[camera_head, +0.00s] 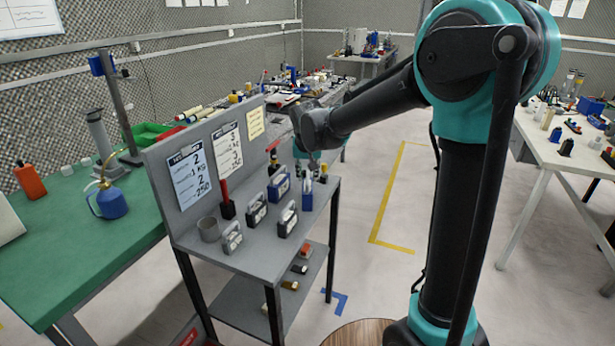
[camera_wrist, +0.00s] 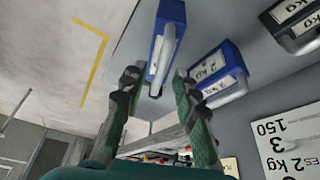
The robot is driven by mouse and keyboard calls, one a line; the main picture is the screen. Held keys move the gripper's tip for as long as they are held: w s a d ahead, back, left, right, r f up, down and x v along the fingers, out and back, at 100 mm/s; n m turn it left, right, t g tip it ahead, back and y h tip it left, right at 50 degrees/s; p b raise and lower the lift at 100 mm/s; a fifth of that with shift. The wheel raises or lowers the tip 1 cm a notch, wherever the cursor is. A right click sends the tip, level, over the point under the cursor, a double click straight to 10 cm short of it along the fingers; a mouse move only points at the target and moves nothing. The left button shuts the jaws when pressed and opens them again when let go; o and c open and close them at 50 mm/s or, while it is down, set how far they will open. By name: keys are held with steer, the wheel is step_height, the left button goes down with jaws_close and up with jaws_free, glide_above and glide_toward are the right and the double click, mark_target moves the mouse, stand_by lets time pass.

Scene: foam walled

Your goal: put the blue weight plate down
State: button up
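A blue weight plate with a pale grey handle (camera_head: 307,201) stands on the grey shelf top near its right end. In the wrist view this blue plate (camera_wrist: 173,14) is at upper middle, its handle pointing towards my gripper (camera_wrist: 157,76). My gripper is open, with a finger on each side of the handle end and visible gaps beside it. In the head view my gripper (camera_head: 312,168) is just above this plate, partly hidden by my arm. A second blue weight marked 2 kg (camera_head: 278,187) stands to its left; it also shows in the wrist view (camera_wrist: 218,75).
Several black weights, such as one (camera_head: 287,219), stand nearby on the shelf unit (camera_head: 250,255). A red-handled tool (camera_head: 226,203) and a grey cup (camera_head: 208,229) are further left. A panel with weight labels (camera_head: 205,160) rises behind. Open floor (camera_head: 385,270) lies right of the unit.

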steer(key=v, duration=1.1)
steer(key=s+d+f, duration=0.4)
steer(key=d+f, duration=0.1)
steer(key=d, duration=0.2)
steer(key=s+d+f, duration=0.4)
steer(key=d+f, duration=0.1)
steer(key=d, duration=0.3)
steer(key=s+d+f, duration=0.9)
steer(key=s+f, duration=0.2)
steer(key=s, duration=0.3)
steer(key=shift+s+d+f, duration=0.15)
steer(key=shift+s+f, duration=0.05)
steer(key=shift+f, duration=0.2)
steer(key=shift+s, duration=0.1)
